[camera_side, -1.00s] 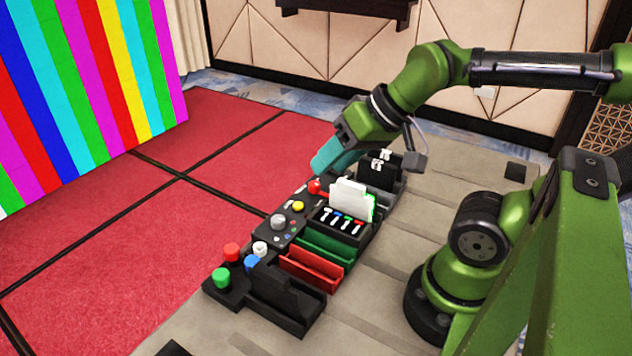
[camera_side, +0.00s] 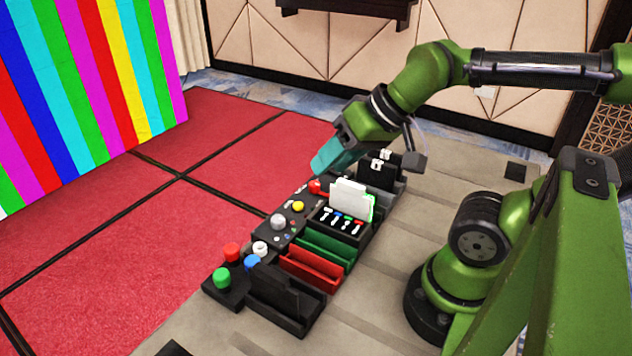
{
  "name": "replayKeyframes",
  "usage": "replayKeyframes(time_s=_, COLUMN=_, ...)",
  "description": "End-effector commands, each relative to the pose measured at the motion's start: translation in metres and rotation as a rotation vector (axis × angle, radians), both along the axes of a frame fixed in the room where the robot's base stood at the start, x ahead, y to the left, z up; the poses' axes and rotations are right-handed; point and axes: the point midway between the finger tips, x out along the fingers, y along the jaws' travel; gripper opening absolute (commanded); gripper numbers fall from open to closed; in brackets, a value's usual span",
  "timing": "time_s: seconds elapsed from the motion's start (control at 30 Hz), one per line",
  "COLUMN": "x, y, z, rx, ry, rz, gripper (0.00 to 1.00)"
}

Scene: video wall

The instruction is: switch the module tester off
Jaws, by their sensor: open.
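The module tester is probably the black control panel (camera_side: 265,240) on the table; I cannot read any label. It carries a grey knob (camera_side: 278,222), a yellow button (camera_side: 298,206), small indicators and a red-tipped part (camera_side: 315,187) at its far end. My gripper (camera_side: 325,165), with teal fingers, is just above and beyond the red-tipped part, apart from it as far as I can see. It is open, with nothing visible in it. The gap between its fingers is hidden from this side.
Nearer stand red (camera_side: 232,252), green (camera_side: 222,278), white and blue knobs. Beside the panel are a red bin (camera_side: 312,268), a green bin (camera_side: 325,250), a black bin (camera_side: 285,300), a rack with white cards (camera_side: 350,198) and a black holder (camera_side: 380,172). A striped video wall (camera_side: 85,85) stands left.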

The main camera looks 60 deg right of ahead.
Motion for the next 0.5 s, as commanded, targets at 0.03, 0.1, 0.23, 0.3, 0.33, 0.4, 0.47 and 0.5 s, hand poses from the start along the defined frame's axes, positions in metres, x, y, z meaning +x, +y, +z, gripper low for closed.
replayKeyframes(time_s=0.03, x=0.0000, y=0.0000, z=0.0000, rx=0.000, ry=0.000, rz=0.000, gripper=0.43)
replayKeyframes(time_s=0.1, x=0.0000, y=0.0000, z=0.0000, rx=0.000, ry=0.000, rz=0.000, gripper=0.38)
replayKeyframes(time_s=0.23, x=0.0000, y=0.0000, z=0.0000, rx=0.000, ry=0.000, rz=0.000, gripper=0.18)
replayKeyframes(time_s=0.3, x=0.0000, y=0.0000, z=0.0000, rx=0.000, ry=0.000, rz=0.000, gripper=0.07)
replayKeyframes(time_s=0.33, x=0.0000, y=0.0000, z=0.0000, rx=0.000, ry=0.000, rz=0.000, gripper=0.03)
replayKeyframes(time_s=0.4, x=0.0000, y=0.0000, z=0.0000, rx=0.000, ry=0.000, rz=0.000, gripper=0.00)
replayKeyframes(time_s=0.47, x=0.0000, y=0.0000, z=0.0000, rx=0.000, ry=0.000, rz=0.000, gripper=0.00)
replayKeyframes(time_s=0.5, x=0.0000, y=0.0000, z=0.0000, rx=0.000, ry=0.000, rz=0.000, gripper=0.00)
